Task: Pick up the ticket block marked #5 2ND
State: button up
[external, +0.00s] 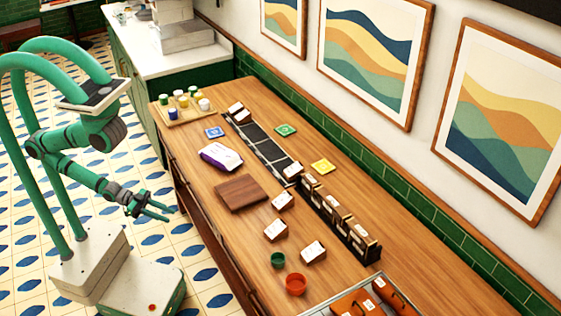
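Several ticket blocks, small wooden blocks with white faces, are on the wooden counter. Three stand loose near the middle front: one ticket block (283,200), a second ticket block (275,230) and a third ticket block (313,251). Others sit at the far end of a dark slotted strip (259,141), at its near end, and in a dark rack (338,221). The print is too small to read, so I cannot tell which is #5 2ND. My gripper (168,213) is open and empty, left of the counter's front edge and apart from all blocks.
A brown board (241,193), a white-purple packet (220,156), a green cup (277,260) and an orange cup (295,284) are on the counter. A tray (163,112) of small jars is at the far end; a metal tray (325,308) is at the near end.

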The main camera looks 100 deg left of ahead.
dwell(0.4)
jog(key=o, duration=0.8)
jog(key=shift+o, duration=0.2)
